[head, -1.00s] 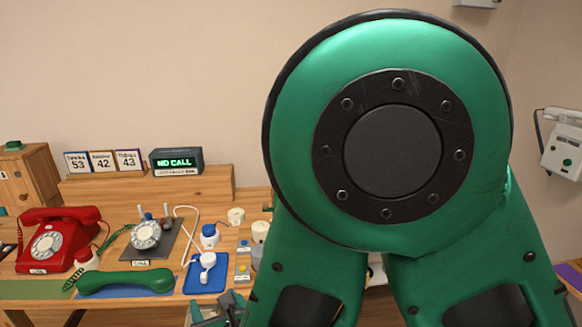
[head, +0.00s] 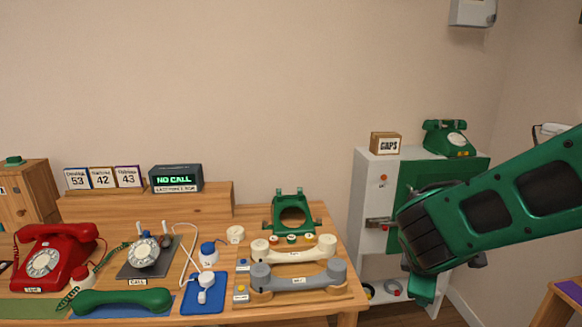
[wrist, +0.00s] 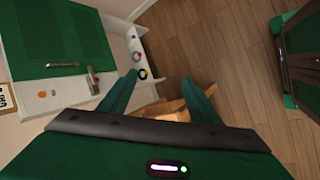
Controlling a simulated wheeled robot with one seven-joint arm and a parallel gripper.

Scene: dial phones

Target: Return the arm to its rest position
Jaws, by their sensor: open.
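My green arm (head: 510,205) reaches in from the right edge of the head view, in front of a white cabinet with a green door. In the wrist view my gripper (wrist: 160,98) is open, its two green fingers apart, with nothing held between them. Beyond the fingers are the floor and some wooden furniture. In the head view the gripper end is low by the cabinet and mostly hidden behind my dark wrist joint, so its fingers do not show clearly.
The wooden desk (head: 120,212) on the left holds a red dial phone (head: 55,255), a green handset (head: 122,301), a grey handset (head: 297,281) and an open green phone body (head: 292,213). The white cabinet (head: 366,195) stands close to my arm. Wooden floor (wrist: 205,45) is clear.

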